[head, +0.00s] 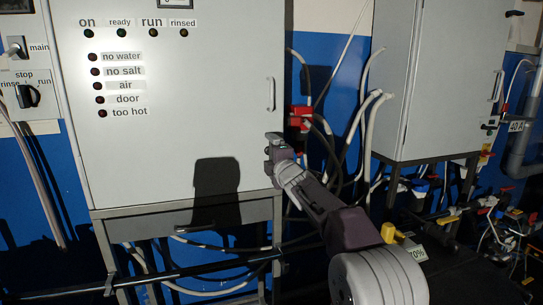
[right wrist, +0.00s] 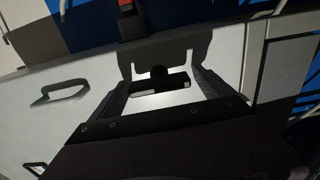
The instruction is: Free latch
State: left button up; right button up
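The left grey cabinet's door (head: 190,90) is closed and has an upright handle (head: 270,93) near its right edge; the handle also shows at the left of the right wrist view (right wrist: 60,92). My right gripper (head: 275,146) is at the door's right edge, below the handle, and covers the latch area in the head view. In the right wrist view its two fingers (right wrist: 162,92) are apart. A dark piece that looks like the latch (right wrist: 158,74) shows between and beyond them, partly in shadow. I cannot tell whether the fingers touch it. My left gripper is in neither view.
A red fitting (head: 300,117) and hanging cables (head: 340,140) are just right of the door edge. A second grey cabinet (head: 435,75) with a black latch (head: 490,126) stands at the right. A switch panel (head: 28,92) is at the left. Pipes and valves crowd the lower right.

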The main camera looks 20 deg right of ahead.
jog(key=s+b, duration=0.2)
jog(key=s, duration=0.7)
jog(key=shift+d+b, duration=0.15)
jog(key=shift+b, duration=0.15)
